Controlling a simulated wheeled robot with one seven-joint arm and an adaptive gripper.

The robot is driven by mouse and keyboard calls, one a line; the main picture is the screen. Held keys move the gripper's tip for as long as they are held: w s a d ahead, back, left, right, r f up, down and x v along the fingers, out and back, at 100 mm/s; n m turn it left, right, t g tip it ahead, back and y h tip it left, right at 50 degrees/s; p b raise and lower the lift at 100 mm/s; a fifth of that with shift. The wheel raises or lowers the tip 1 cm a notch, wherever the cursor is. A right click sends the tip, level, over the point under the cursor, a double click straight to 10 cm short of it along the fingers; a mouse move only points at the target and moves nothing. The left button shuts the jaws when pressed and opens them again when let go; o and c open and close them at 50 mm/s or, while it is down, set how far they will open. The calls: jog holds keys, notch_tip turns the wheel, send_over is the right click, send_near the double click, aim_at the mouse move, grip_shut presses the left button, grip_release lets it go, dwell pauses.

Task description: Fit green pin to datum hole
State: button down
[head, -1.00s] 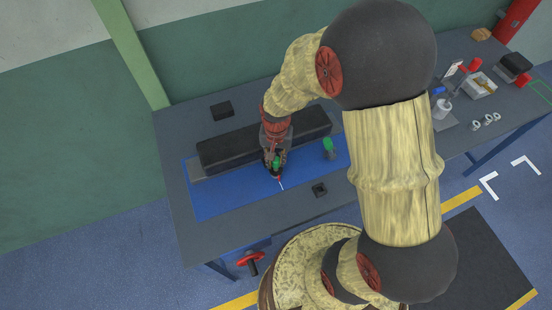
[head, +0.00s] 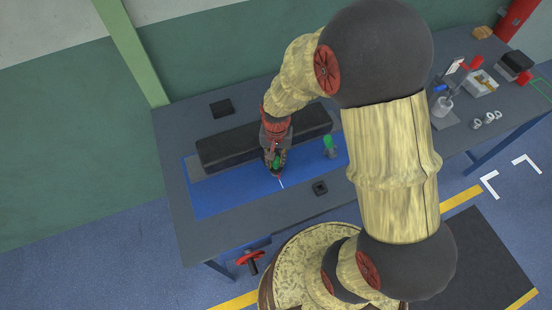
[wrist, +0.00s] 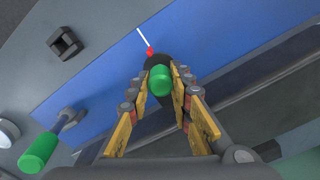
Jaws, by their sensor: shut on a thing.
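My gripper (wrist: 160,90) is shut on a green-headed pin (wrist: 160,80), its yellow-padded fingers on either side of it. In the head view my gripper (head: 276,165) and the green pin head (head: 277,160) are over the blue mat, in front of the long black block. A dark round part (wrist: 153,62) shows just beyond the pin head, with a red mark (wrist: 150,51) and a white line at its edge. The pin's lower end and any hole under it are hidden, so I cannot tell whether it is in.
The blue mat (head: 215,200) lies on the grey bench, with a long black block (head: 225,150) along its back. A small black square block (head: 320,187) stands at the front. Rings (head: 476,123), a holder and a tray are at the right. The mat's left part is clear.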

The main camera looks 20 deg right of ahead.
jog(key=shift+f, duration=0.4)
jog(key=c, duration=1.5)
grip_release()
jog(key=shift+c, duration=0.2)
notch_tip(320, 180, up, 12)
